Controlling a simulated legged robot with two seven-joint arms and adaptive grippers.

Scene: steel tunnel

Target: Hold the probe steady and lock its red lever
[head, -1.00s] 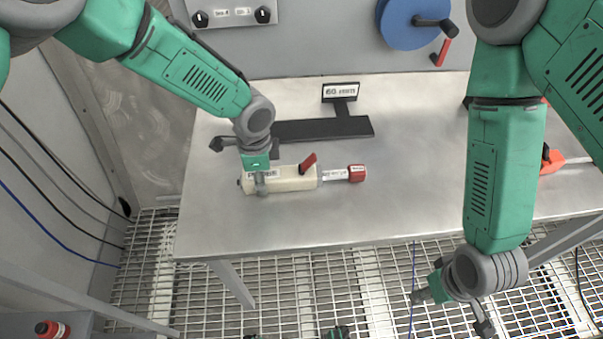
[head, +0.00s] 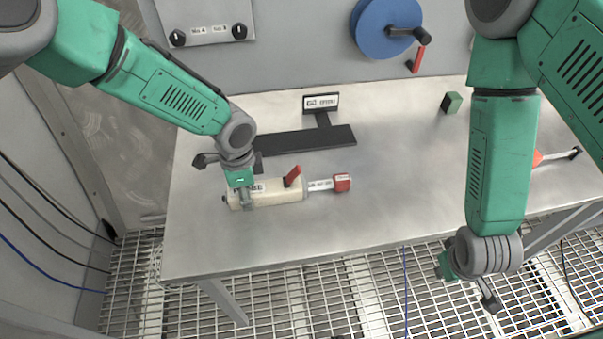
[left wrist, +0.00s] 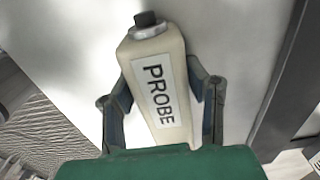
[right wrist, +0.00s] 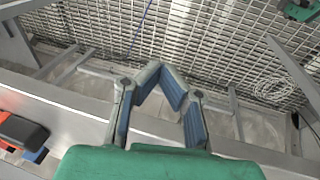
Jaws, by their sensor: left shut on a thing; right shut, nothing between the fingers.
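The probe (head: 275,193) is a cream block lying on the steel table, with a red lever (head: 293,176) standing up at a slant on its top. A rod with a red end (head: 342,182) sticks out of its right side. My left gripper (head: 246,198) is shut around the probe's left part. In the left wrist view, the probe's labelled body (left wrist: 158,85) sits between the two fingers; the lever is hidden there. My right gripper (right wrist: 158,80) is shut and empty, out past the table's front edge above the floor grating, well right of the probe.
A black T-shaped stand (head: 305,140) with a sign lies behind the probe. A small green block (head: 452,103) and an orange tool (head: 540,157) are on the right. A blue reel (head: 388,28) hangs on the back wall. The table's middle is clear.

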